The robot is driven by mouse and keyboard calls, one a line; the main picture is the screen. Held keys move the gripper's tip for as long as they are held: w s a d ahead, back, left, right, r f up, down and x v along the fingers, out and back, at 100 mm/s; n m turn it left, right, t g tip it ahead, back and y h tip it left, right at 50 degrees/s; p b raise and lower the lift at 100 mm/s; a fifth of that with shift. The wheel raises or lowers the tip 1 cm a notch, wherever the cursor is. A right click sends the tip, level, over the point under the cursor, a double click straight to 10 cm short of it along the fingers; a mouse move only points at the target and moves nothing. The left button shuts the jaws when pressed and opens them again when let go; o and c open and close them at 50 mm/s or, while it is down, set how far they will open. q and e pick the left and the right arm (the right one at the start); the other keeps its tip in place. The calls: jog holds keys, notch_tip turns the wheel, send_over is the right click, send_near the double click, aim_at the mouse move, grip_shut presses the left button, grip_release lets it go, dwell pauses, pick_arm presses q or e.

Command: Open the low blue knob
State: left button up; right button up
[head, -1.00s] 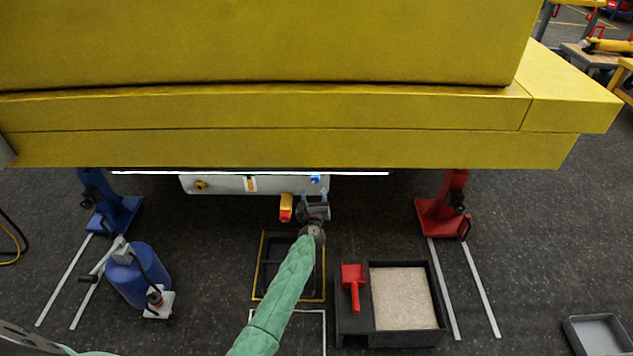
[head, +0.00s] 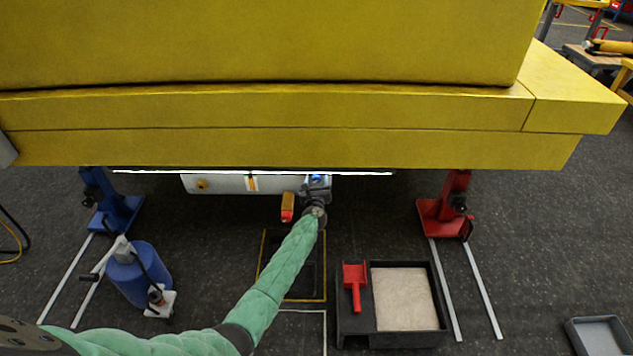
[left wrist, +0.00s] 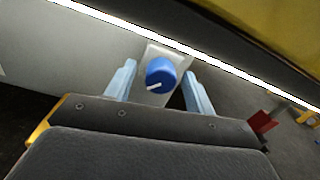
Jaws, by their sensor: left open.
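The low blue knob (left wrist: 160,75) sits on a pale plate on the grey panel under the yellow boom. It has a white pointer line. In the head view the knob (head: 317,177) is partly covered by my left gripper. My left gripper (left wrist: 160,88) is open, with its two pale blue fingers on either side of the knob. Gaps show between the fingers and the knob, and I cannot see contact. In the head view the left gripper (head: 317,183) is at the right end of the panel (head: 222,184). My right gripper is out of view.
The yellow boom (head: 270,110) hangs low over the panel. An orange-yellow knob (head: 202,184) is at the panel's left. Blue (head: 117,213) and red (head: 446,215) stands flank the area. A black tray (head: 440,290) with a red scoop (head: 354,285) lies on the floor at right.

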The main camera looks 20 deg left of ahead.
pick_arm(q)
jog(key=c, duration=1)
